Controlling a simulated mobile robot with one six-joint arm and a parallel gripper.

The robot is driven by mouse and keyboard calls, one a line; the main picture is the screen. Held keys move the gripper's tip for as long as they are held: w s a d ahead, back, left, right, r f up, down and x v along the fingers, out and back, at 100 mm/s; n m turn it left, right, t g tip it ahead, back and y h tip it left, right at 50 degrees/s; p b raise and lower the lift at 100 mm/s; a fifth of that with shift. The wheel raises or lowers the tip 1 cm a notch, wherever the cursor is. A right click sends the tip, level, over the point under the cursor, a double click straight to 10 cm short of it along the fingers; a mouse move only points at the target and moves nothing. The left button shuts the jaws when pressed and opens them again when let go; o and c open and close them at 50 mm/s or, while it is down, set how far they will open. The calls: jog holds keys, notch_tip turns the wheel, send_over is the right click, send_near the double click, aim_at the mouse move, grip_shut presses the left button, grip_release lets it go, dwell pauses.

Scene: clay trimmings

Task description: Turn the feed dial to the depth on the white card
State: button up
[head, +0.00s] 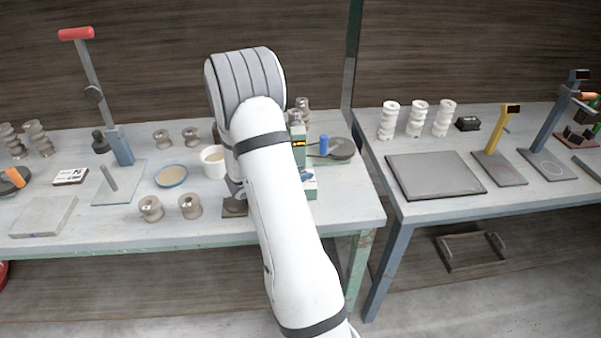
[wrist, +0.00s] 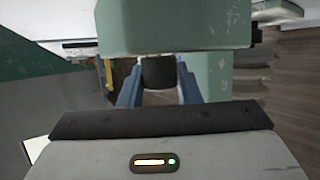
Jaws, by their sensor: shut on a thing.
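In the wrist view, the two blue fingers of my gripper (wrist: 158,98) stand either side of a dark round knob (wrist: 158,72), which looks like the feed dial. They are shut on it. The knob sits just under a pale green machine body (wrist: 175,25). Any marks on the dial are hidden. In the head view, my white arm covers most of the green machine (head: 298,131) and hides the dial and fingertips. A small white card (head: 70,176) with dark marks lies at the left of the bench; its marks are too small to read surely.
A white cup (head: 213,161), a tan-filled dish (head: 171,176) and grey spools (head: 190,206) stand left of my arm. A red-handled press (head: 122,147) is farther left. A round plate (head: 340,150) lies right of the machine. A second bench (head: 520,194) stands at right.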

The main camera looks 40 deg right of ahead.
jog(key=o, duration=0.7)
jog(key=shift+d, duration=0.15)
jog(key=v, duration=0.8)
jog(key=shift+s+b, duration=0.1)
jog(key=shift+b, duration=0.2)
